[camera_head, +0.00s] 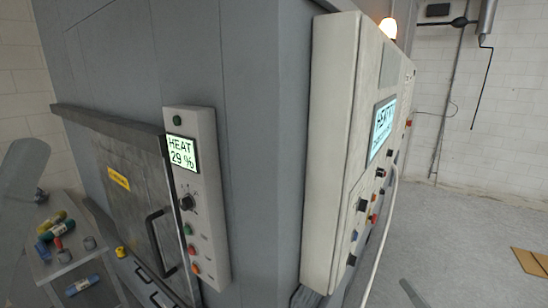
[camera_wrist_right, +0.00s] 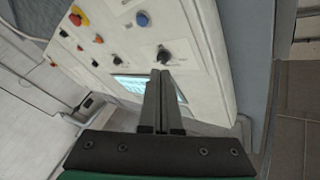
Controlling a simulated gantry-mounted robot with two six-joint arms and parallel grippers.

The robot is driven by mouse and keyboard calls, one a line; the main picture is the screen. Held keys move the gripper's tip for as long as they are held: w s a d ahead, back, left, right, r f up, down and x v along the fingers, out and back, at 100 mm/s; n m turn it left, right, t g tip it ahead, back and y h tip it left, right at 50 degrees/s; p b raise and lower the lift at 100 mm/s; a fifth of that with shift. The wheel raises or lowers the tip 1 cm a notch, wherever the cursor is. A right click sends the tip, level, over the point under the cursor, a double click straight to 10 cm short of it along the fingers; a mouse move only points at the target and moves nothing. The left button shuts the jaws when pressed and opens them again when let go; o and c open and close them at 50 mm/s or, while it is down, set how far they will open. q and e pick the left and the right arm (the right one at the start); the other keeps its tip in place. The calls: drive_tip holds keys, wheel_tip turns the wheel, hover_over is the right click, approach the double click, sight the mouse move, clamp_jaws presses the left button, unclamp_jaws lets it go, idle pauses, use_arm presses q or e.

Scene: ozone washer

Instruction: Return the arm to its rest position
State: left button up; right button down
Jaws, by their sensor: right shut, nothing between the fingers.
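My right gripper (camera_head: 411,294) shows only as a small dark piece at the bottom edge of the head view, right of the control cabinet. In the right wrist view its two fingers (camera_wrist_right: 161,76) are together with nothing between them. There they show in front of the cabinet's face, near a black knob (camera_wrist_right: 163,56) and the lit display (camera_wrist_right: 128,86). I cannot tell whether the fingertips touch the panel. My left gripper does not show.
The white control cabinet (camera_head: 331,140) carries a lit display (camera_head: 382,131). The grey washer has a closed-looking door (camera_head: 119,170) and a small panel reading HEAT 29 % (camera_head: 182,153). A cart with several bottles (camera_head: 56,228) stands left. Open floor (camera_head: 460,235) lies right; cardboard (camera_head: 530,262) lies there.

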drive_tip(key=a+r+n+y, duration=0.4)
drive_tip(key=a+r+n, duration=0.1)
drive_tip(key=a+r, duration=0.7)
drive_tip(key=s+a+r+n+t+y, duration=0.1)
drive_tip(key=s+a+r+n+t, duration=0.2)
drive_tip(key=r, duration=0.5)
drive_tip(key=s+a+r+n+y, duration=0.1)
drive_tip(key=s+a+r+n, duration=0.15)
drive_tip(key=s+r, duration=0.4)
drive_tip(key=s+d+r+m+t+h, duration=0.5)
drive_tip(key=s+r+m+h, duration=0.1)
drive_tip(key=r+h, duration=0.25)
wheel_tip(320, 180, up, 12)
drive_tip(key=p, duration=1.2)
drive_tip(key=shift+f+n, duration=0.15)
drive_tip(key=shift+n, duration=0.3)
